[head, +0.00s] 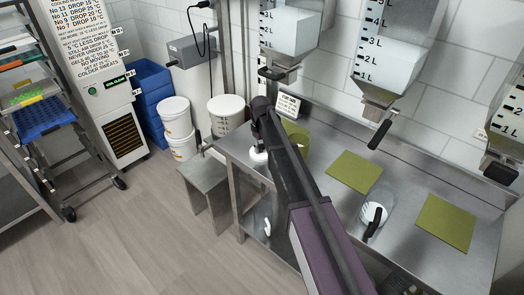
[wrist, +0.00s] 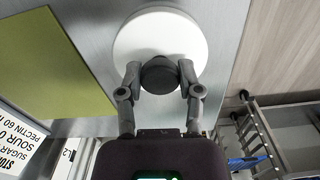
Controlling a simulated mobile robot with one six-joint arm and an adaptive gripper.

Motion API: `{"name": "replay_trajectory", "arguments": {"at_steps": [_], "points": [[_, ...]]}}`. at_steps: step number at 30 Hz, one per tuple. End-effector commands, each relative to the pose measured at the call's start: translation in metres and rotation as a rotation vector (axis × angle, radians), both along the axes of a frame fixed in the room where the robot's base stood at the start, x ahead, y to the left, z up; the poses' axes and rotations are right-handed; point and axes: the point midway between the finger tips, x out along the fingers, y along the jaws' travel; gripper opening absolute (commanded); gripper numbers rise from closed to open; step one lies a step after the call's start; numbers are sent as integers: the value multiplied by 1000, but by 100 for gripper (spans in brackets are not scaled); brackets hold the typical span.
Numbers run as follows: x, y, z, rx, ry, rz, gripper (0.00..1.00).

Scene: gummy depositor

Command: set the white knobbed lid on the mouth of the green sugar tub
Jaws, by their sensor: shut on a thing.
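The white round lid (wrist: 160,30) with a dark knob (wrist: 160,75) fills the upper middle of the wrist view. My gripper (wrist: 158,78) is shut on the knob, one finger on each side. In the head view the lid (head: 258,156) shows near the left end of the steel bench, partly behind my arm. I cannot tell whether it touches the bench. A green shape (head: 298,131) to the lid's right is partly hidden by my arm; I cannot tell whether it is the sugar tub. The wrist view shows a flat green sheet (wrist: 45,55) left of the lid.
A small sign (head: 288,104) stands behind. Hoppers (head: 293,25) hang above. White buckets (head: 226,112) stand left of the bench. Open floor lies at front left.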

Motion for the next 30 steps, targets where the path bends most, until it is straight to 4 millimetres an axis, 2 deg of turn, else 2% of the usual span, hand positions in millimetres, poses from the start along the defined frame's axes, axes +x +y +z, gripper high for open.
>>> {"name": "replay_trajectory", "arguments": {"at_steps": [11, 24, 30], "points": [[0, 0, 7, 0, 0, 0, 22], [0, 0, 42, 0, 0, -1, 22], [-50, -19, 41, 0, 0, -1, 22]]}}
